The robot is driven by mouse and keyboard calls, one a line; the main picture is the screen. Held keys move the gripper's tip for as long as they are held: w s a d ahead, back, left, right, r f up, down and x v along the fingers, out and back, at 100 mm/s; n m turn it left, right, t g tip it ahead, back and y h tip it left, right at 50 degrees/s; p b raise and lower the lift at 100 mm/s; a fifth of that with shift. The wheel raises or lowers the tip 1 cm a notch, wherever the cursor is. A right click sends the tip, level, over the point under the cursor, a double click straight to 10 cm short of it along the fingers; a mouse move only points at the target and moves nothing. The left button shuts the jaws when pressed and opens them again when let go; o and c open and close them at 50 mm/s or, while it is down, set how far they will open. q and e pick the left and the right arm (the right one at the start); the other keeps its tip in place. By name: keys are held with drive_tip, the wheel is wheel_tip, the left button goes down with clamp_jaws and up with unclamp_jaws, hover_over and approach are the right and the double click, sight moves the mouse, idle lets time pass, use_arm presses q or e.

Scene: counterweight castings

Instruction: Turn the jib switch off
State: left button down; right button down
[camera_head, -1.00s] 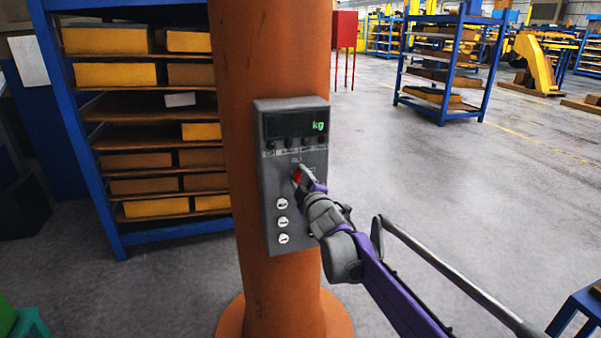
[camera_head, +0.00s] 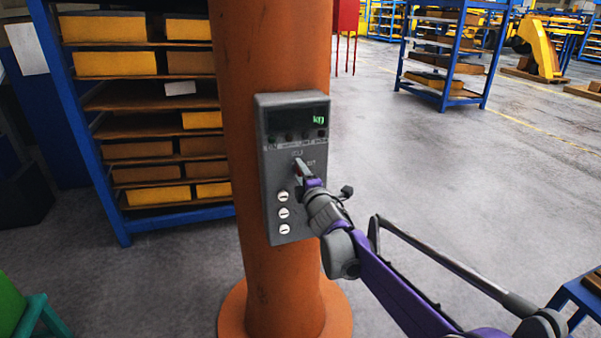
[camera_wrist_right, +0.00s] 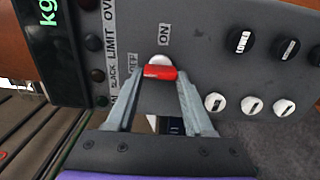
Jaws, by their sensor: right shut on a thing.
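The grey control box (camera_head: 266,200) is mounted on the orange column. The jib switch is a red handle (camera_wrist_right: 160,72) on a round white base, with OFF and ON labels beside it in the wrist view. My right gripper (camera_wrist_right: 158,82) is shut on the red handle, one finger on each side. In the head view my right gripper (camera_head: 303,174) reaches the box from the lower right and mostly hides the switch (camera_head: 297,167). I cannot tell exactly which label the handle points to. My left gripper is not in view.
Several white knobs (camera_head: 284,213) sit below the switch; black knobs (camera_wrist_right: 239,41) also show in the wrist view. A display (camera_head: 296,120) reads "kg" above. The orange column (camera_head: 280,285) bears the box.

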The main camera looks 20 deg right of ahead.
drive_tip(key=shift+c, duration=1.4)
unclamp_jaws()
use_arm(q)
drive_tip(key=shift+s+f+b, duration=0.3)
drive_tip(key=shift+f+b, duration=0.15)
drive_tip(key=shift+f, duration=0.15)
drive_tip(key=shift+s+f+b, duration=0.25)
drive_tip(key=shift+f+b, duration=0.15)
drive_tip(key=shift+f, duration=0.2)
use_arm(e)
drive_tip(key=s, duration=1.1)
drive_tip(key=shift+d, duration=0.2)
